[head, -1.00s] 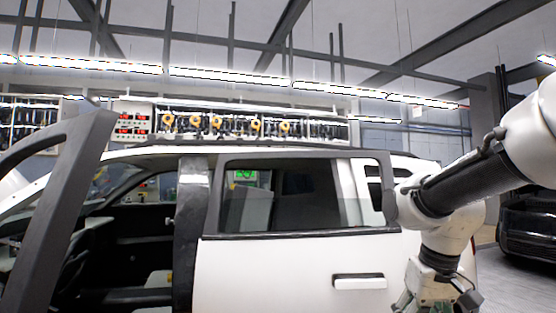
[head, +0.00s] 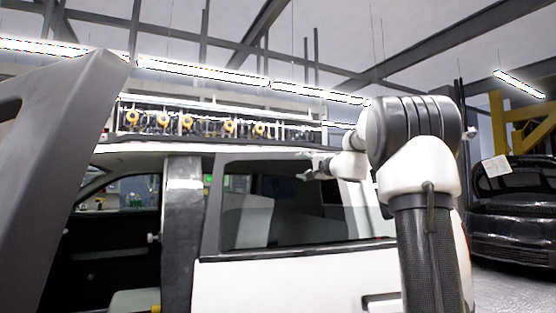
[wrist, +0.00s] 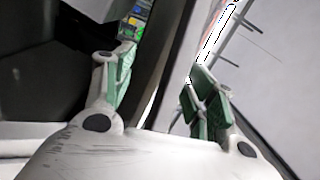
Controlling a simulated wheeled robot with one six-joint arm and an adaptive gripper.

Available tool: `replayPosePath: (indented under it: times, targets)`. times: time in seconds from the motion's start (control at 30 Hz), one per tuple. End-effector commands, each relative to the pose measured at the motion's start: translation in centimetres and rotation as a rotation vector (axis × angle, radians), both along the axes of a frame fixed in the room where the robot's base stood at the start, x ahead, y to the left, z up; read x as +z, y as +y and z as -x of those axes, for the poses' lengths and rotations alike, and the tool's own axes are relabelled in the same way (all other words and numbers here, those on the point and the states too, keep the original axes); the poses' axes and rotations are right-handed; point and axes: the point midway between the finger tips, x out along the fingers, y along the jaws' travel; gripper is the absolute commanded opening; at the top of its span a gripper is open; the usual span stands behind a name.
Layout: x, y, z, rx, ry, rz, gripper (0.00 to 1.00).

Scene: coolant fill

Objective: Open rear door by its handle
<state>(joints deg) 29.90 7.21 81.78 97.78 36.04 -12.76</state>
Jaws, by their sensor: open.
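The white rear door (head: 290,285) fills the lower middle of the head view, with its dark-framed window (head: 300,215) above. It looks closed against the dark pillar to its left. Its handle (head: 378,301) shows at the bottom edge, partly hidden by my arm. My gripper (head: 310,168) is up by the top of the window, well above the handle. In the wrist view my gripper (wrist: 160,85) has its green-padded fingers spread with nothing held. A dark, slanting edge shows between and beyond the fingers; I cannot tell whether they touch it.
The front door (head: 75,150) stands open at the left, its dark frame close to the camera. The cabin interior (head: 110,255) shows past it. A dark car (head: 515,215) stands at the right, with bare floor before it. A rack with yellow reels (head: 185,123) lies behind the car.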

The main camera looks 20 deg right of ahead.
Motion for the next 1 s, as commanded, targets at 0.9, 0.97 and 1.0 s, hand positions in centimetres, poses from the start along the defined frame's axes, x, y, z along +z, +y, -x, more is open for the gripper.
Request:
replayPosePath:
  times: [0.9, 0.97, 1.0]
  targets:
    - [4.1, -0.2, -7.9, -0.050, -0.073, -0.039, 0.56]
    - [4.1, -0.2, -7.9, -0.050, -0.073, -0.039, 0.56]
    - [4.1, -0.2, -7.9, -0.050, -0.073, -0.039, 0.56]
